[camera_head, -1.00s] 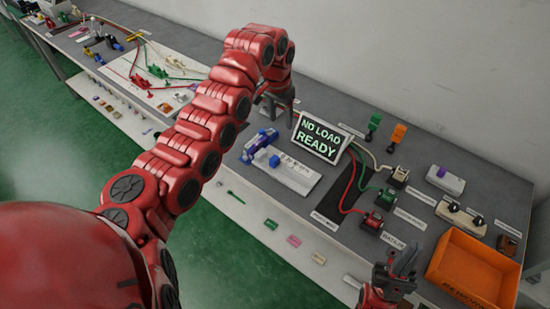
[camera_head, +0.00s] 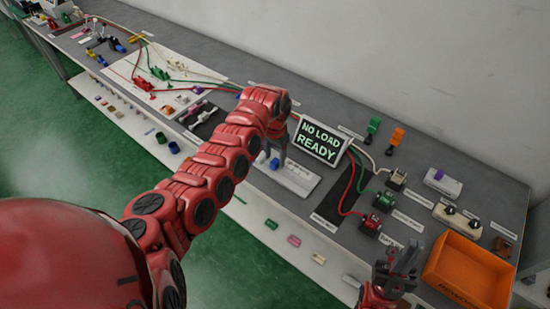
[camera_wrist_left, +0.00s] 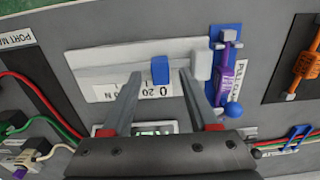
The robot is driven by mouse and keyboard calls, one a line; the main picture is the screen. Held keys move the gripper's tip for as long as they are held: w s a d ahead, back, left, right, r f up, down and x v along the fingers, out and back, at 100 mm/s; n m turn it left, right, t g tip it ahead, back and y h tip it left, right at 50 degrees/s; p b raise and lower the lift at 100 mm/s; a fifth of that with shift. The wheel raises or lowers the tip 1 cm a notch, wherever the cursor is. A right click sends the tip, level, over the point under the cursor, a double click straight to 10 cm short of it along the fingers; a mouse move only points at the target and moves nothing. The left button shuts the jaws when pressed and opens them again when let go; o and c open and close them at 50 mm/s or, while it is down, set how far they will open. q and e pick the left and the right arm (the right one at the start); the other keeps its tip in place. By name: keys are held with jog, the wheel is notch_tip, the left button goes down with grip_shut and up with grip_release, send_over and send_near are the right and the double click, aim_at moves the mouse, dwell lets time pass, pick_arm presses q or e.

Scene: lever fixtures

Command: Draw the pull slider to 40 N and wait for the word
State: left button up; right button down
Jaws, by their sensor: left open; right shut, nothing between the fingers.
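The pull slider is a white block with a rail (camera_head: 298,178), seen in the head view right of my left gripper (camera_head: 279,150). In the left wrist view its blue knob (camera_wrist_left: 160,70) stands between my left gripper's two open fingers (camera_wrist_left: 160,76), with a gap visible on both sides. Scale marks 0 and 20 and an N are readable beside the rail (camera_wrist_left: 110,68), the knob being near the 0 end. The display (camera_head: 320,143) reads NO LOAD READY. My right gripper (camera_head: 402,262) is shut and empty at the bench's front edge.
A purple part sits in a blue holder (camera_wrist_left: 227,75) beside the slider's end. Red and green connectors (camera_head: 370,222) with cables stand right of the display. An orange bin (camera_head: 468,268) is at the bench's right end.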

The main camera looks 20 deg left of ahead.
pick_arm(q)
jog(key=shift+w+f, duration=0.1)
jog(key=shift+f, duration=1.3)
